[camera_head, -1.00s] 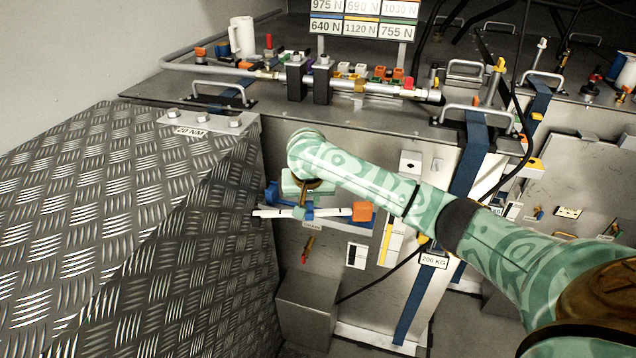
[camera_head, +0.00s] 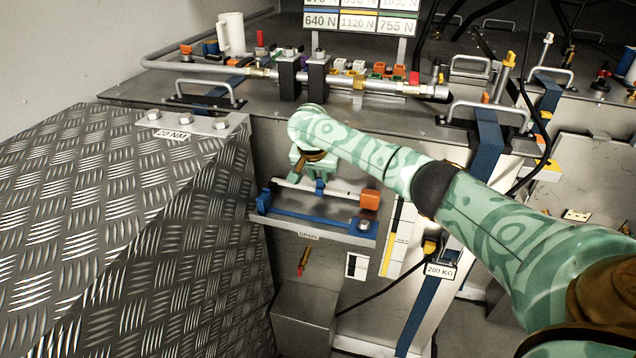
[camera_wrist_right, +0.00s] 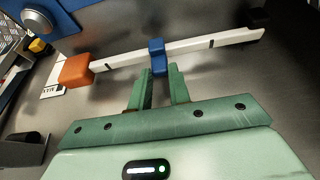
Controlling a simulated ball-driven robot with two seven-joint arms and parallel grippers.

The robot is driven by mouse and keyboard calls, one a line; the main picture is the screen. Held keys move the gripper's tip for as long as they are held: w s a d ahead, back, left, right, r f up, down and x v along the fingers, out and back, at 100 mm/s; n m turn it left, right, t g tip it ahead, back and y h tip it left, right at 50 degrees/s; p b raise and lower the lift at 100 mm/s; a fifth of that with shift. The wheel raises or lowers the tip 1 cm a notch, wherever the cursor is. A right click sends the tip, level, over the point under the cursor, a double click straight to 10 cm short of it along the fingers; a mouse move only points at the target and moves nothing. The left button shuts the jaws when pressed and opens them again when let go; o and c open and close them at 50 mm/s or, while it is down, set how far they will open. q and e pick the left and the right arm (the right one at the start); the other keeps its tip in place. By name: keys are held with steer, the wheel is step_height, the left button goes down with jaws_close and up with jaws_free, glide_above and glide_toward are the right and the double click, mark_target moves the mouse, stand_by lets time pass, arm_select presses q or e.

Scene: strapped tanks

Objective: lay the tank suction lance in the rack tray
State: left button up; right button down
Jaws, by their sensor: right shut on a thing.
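My right gripper (camera_wrist_right: 160,74) is shut on the blue piece. In the head view the lance (camera_head: 340,194) lies roughly level, just above the blue rack tray (camera_head: 312,219) in the picture; I cannot tell whether they touch. My right gripper (camera_head: 318,176) is partly hidden by its wrist there. My left gripper is not in view.
The rack's grey ledge (camera_head: 283,232) is on the tank's front wall. A treadplate box (camera_head: 120,215) stands close on the left. A pipe (camera_head: 210,68) runs along the tank top behind my arm. A grey box (camera_head: 303,318) and a black cable are below.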

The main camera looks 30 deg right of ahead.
steer(key=shift+f, duration=0.6)
steer(key=shift+r, duration=0.15)
steer(key=c, duration=1.3)
jaws_free()
